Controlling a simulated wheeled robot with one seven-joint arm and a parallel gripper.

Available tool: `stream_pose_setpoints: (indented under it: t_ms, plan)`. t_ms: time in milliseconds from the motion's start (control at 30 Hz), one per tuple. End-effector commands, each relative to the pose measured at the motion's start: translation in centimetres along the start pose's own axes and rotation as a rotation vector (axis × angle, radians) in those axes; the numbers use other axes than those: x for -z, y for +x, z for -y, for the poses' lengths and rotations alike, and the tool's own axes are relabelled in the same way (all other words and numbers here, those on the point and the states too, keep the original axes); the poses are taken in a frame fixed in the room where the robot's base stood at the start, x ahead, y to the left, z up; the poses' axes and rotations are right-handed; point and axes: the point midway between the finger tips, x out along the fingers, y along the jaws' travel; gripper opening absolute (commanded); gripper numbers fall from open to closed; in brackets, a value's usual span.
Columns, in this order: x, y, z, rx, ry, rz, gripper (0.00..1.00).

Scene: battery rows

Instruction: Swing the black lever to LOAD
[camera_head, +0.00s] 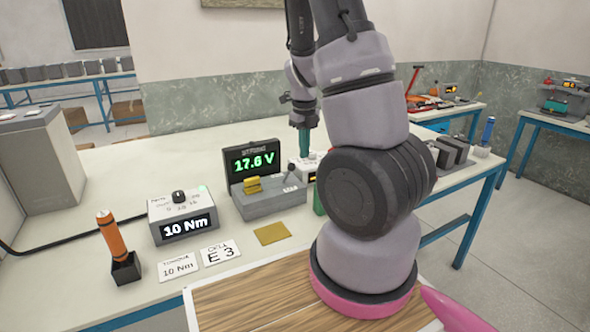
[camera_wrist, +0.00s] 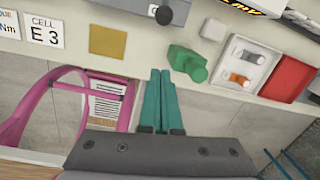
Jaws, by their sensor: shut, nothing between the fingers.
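The tester (camera_head: 272,203) stands on the workbench with a raised black screen (camera_head: 252,162) reading 17.6 V. A small black lever knob (camera_head: 290,167) shows at the right part of its grey base. A round black knob, apparently the lever's, shows at the top of the wrist view (camera_wrist: 163,14). Its LOAD marking is too small to read. My gripper (camera_wrist: 161,71) has its teal fingers together and empty, apart from the knob in the wrist view.
A torque box (camera_head: 182,216) reading 10 Nm and an orange-handled tool (camera_head: 111,236) stand left. Cards and a yellow pad (camera_head: 272,233) lie in front. A green object (camera_wrist: 188,63), a white tray (camera_wrist: 244,65) and a red bin (camera_wrist: 288,78) are right of my fingers.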

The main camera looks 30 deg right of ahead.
Motion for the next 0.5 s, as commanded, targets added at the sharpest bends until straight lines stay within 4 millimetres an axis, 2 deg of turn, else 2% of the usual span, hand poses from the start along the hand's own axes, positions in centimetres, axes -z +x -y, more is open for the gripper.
stream_pose_setpoints:
  t_ms: [167,267,500]
  plan:
    - [0.0,0.3,0.0,-0.001,-0.001,-0.001,0.00]
    - [0.1,1.2,0.0,-0.001,-0.001,-0.004,0.00]
    - [0.2,5.3,0.0,-0.003,0.002,-0.005,0.00]
